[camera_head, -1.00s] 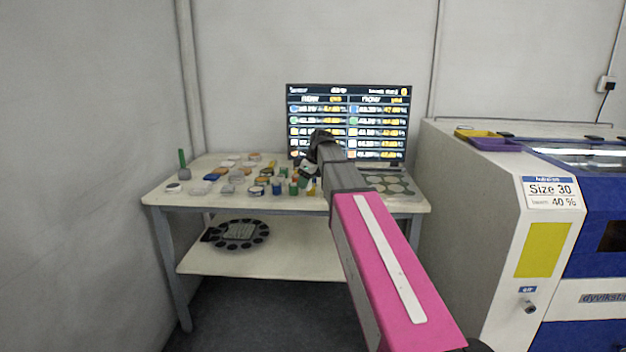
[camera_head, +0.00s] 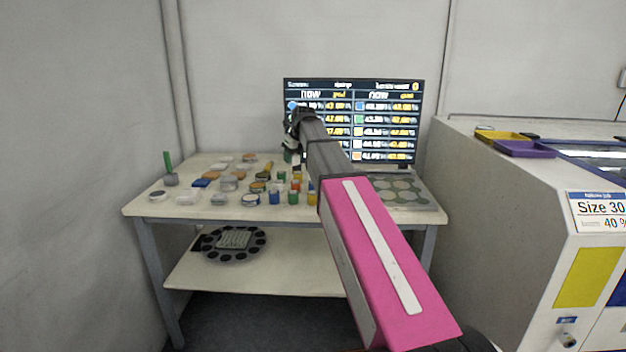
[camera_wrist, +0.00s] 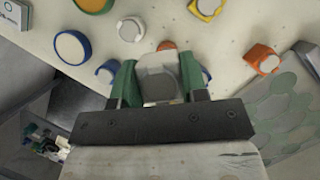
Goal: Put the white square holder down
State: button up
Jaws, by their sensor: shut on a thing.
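My gripper (camera_wrist: 160,85) is shut on a pale holder (camera_wrist: 160,68), which sits between its two green fingers in the wrist view. The holder looks whitish with a rounded lower end; the fingers cover its sides. The table top (camera_wrist: 225,60) shows beyond and around it; I cannot tell how high the holder is above it. In the head view my gripper (camera_head: 292,135) is over the back of the table, in front of the screen, and the holder cannot be made out there.
Several small cups and jars (camera_head: 250,199) crowd the table's left and middle. A grey plate with pale discs (camera_head: 400,192) lies at the right. A dark round rack (camera_head: 234,243) is on the lower shelf. A screen (camera_head: 390,120) stands behind; a large machine (camera_head: 500,230) is at right.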

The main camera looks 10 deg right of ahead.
jog(key=w+d+f, duration=0.2)
jog(key=d, duration=0.1)
jog(key=w+d+f, duration=0.2)
jog(key=d, duration=0.1)
jog(key=w+d+f, duration=0.2)
jog(key=w+d, duration=0.1)
jog(key=shift+d+f, duration=0.2)
jog(key=shift+f, duration=2.25)
jog(key=o, duration=1)
jog(key=shift+f, duration=0.1)
jog(key=shift+o, duration=0.2)
jog(key=v, duration=1.2)
jog(key=shift+d, duration=0.1)
